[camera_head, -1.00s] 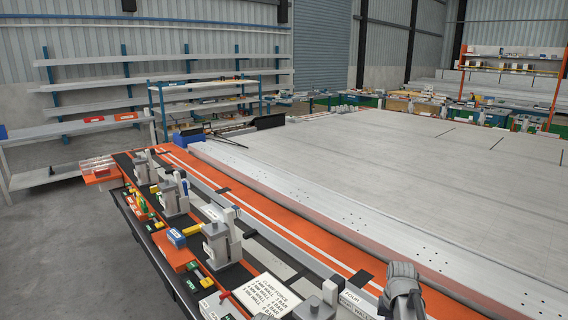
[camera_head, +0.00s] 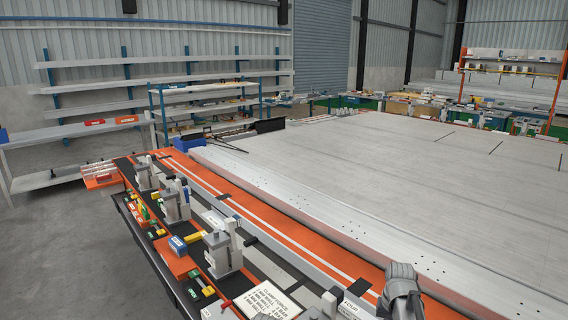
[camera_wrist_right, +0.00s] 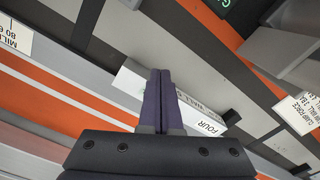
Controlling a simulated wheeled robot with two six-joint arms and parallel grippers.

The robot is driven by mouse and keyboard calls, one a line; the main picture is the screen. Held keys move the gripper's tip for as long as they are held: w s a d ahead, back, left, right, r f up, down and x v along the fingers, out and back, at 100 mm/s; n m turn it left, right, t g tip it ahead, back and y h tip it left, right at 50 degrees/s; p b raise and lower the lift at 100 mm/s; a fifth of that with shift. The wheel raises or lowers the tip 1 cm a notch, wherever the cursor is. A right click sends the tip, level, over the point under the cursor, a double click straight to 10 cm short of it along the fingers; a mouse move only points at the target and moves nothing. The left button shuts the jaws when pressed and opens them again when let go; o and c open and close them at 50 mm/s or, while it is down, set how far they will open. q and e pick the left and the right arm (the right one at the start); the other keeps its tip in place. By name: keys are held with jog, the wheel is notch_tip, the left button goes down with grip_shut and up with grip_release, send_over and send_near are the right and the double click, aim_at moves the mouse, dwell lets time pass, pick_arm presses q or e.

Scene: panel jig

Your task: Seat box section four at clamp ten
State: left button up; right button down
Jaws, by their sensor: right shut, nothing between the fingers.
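Box section four is a pale bar with a white label reading FOUR; its labelled end (camera_wrist_right: 208,127) is below my right gripper (camera_wrist_right: 160,73) in the right wrist view. The gripper's dark fingers are shut together and empty, and they cover part of the bar. Whether they touch it I cannot tell. Several grey clamps line the orange bench, the clearest one (camera_head: 220,252) left of centre. I cannot read which is clamp ten. My left gripper is not in view.
A clamp force card (camera_head: 264,300) lies on the black bench strip near the front. Yellow, green and red small parts lie along the bench's left side. A long silver beam (camera_head: 330,218) runs along the large pale table (camera_head: 420,170), whose top is mostly clear.

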notch_tip(320, 180, up, 4)
jog(key=p, duration=0.3)
jog(key=shift+f, duration=0.1)
jog(key=s+a+n, duration=0.3)
jog(key=s+a, duration=0.5)
jog(key=a, duration=0.3)
jog(key=s+a+n+h, duration=0.1)
jog(key=s+a+n, duration=0.3)
jog(key=s+a, duration=0.4)
jog(key=a, duration=0.4)
